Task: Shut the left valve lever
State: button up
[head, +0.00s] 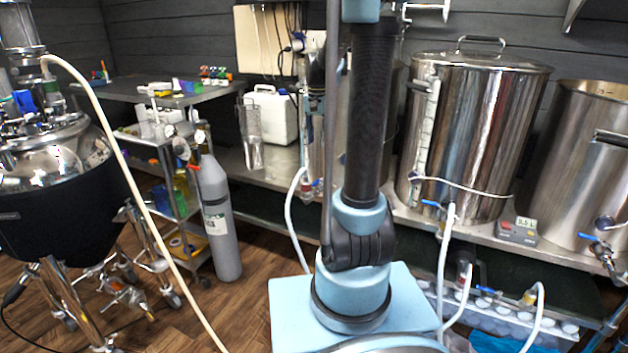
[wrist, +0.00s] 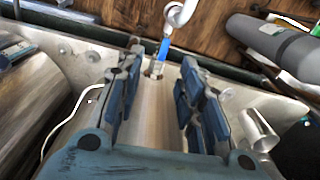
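The left valve has a blue lever (wrist: 164,48), seen in the wrist view just beyond and between my fingertips. A white hose (wrist: 180,14) curves away from this valve. My gripper (wrist: 160,62) is open and empty, with its two blue-and-black fingers spread on either side of a shiny metal surface. Contact between fingers and lever cannot be made out. In the head view a small blue lever (head: 316,183) shows low on the left kettle, just left of my arm. My arm hides most of that kettle, and my gripper is not clearly visible there.
A lidded steel kettle (head: 470,130) and another kettle (head: 585,150) stand to the right, with blue levers and white hoses. A grey gas cylinder (head: 215,220) stands on the floor at left. A white jerrycan (head: 270,115) and a clear jug (head: 252,135) are on the bench.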

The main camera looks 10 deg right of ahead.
aim_at(315, 182)
jog(key=shift+m, duration=0.4)
jog(key=w+f, duration=0.1)
jog(key=f, duration=0.5)
jog(key=w+f, duration=0.1)
jog(key=f, duration=0.5)
jog(key=w+f, duration=0.2)
jog(key=f, duration=0.4)
jog(key=shift+d+f, duration=0.1)
jog(key=shift+f, duration=0.15)
grip_shut()
jog(key=shift+a, duration=0.2)
jog(key=shift+d, duration=0.2)
